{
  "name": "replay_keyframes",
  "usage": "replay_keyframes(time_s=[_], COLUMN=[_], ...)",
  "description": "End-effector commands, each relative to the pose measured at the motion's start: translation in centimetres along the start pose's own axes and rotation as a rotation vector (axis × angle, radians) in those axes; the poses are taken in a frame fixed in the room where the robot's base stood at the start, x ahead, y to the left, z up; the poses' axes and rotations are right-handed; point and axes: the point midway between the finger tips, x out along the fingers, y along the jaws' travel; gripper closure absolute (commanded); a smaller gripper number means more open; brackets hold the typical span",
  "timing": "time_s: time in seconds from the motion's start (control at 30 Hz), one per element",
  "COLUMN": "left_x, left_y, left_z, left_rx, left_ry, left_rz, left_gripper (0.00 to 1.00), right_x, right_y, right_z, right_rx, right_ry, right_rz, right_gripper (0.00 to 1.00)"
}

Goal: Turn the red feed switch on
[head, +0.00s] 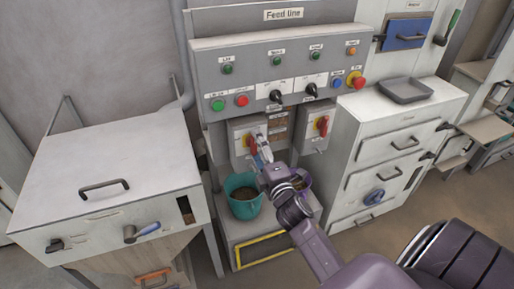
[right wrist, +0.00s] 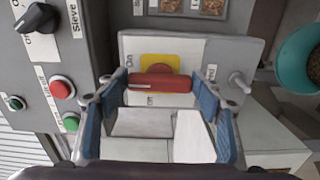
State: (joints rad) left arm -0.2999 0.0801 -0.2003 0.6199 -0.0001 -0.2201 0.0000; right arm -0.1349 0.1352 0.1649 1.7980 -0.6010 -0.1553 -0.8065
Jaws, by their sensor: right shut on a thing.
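The red feed switch (head: 250,141) is a red handle on a yellow plate, on a light grey box below the panel marked "Feed line". The handle stands roughly upright in the head view. In the right wrist view the red handle (right wrist: 160,86) lies across the picture over its yellow plate (right wrist: 170,62), with small lettering partly hidden beside it. My right gripper (head: 257,150) is at this switch; in the right wrist view its blue-padded fingers (right wrist: 160,92) are shut on the two ends of the handle. My left gripper is out of view.
A second red switch (head: 322,124) sits on a box to the right. The control panel (head: 205,75) with buttons and knobs is just above. A teal bucket (head: 243,208) of pellets stands below. A small toggle (right wrist: 240,82) is beside the gripper. Cabinets flank both sides.

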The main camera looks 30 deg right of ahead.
Motion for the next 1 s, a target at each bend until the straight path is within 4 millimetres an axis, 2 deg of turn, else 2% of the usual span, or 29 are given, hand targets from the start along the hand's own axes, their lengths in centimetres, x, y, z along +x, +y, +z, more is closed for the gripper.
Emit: replay_keyframes(time_s=[0.07, 0.1, 0.23, 0.53, 0.67, 0.77, 1.0], left_x=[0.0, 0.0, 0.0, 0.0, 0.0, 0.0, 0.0], left_y=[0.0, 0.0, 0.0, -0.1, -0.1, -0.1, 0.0], left_z=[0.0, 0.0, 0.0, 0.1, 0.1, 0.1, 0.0], left_rx=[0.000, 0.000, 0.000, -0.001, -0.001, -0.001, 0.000], left_ry=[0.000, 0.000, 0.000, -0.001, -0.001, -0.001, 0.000], left_rz=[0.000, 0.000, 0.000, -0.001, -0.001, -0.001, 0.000], left_gripper=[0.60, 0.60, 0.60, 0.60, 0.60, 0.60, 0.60], right_x=[0.0, 0.0, 0.0, -0.1, -0.9, -2.4, -7.4], right_y=[0.0, 0.0, 0.0, 0.0, -0.1, -0.1, -0.2], right_z=[0.1, 0.1, 0.0, 0.0, 0.0, 0.0, 0.0], right_rx=[0.006, 0.006, 0.004, 0.002, 0.002, 0.003, 0.004], right_ry=[-0.001, -0.001, -0.001, 0.000, 0.000, 0.000, -0.001], right_rz=[0.000, 0.000, 0.000, 0.000, -0.001, -0.002, -0.003], right_gripper=[0.64, 0.37, 0.23, 0.22, 0.22, 0.22, 0.22])
